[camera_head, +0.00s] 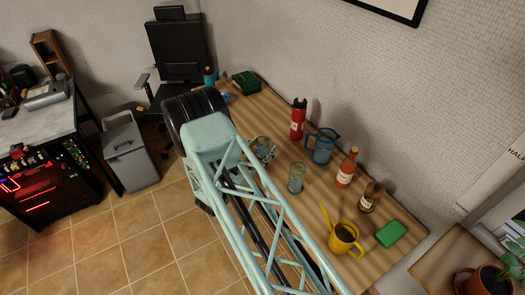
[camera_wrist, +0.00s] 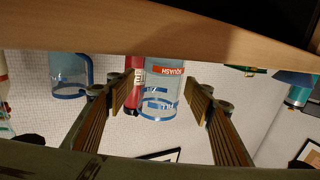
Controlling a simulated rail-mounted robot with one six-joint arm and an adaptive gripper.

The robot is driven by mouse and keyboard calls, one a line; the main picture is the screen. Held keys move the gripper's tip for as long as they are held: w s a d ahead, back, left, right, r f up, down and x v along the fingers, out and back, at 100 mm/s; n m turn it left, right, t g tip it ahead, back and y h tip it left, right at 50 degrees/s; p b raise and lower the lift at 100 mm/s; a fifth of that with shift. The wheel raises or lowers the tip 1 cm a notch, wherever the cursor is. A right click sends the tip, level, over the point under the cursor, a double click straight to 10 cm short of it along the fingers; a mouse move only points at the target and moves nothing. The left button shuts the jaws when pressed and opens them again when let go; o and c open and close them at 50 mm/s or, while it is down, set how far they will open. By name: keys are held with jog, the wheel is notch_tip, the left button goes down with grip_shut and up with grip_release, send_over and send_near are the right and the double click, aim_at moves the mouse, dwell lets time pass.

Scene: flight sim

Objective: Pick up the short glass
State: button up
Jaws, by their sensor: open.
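The short glass (camera_head: 262,143) stands on the wooden table in the head view, just right of my arm's end. In the wrist view, which looks upside down, a clear glass with blue bands (camera_wrist: 160,100) shows between the two fingers. My gripper (camera_wrist: 158,100) is open, with one ribbed finger on each side of this glass and gaps visible. I cannot tell how far the glass reaches in between the fingers. In the head view my arm hides most of my gripper (camera_head: 268,154).
The wall is close behind.

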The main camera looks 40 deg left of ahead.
jog(key=shift+c, duration=0.3)
jog(key=c, duration=1)
jog(key=shift+r, duration=0.3)
jog(key=shift+r, duration=4.6)
jog(key=shift+r, duration=0.15)
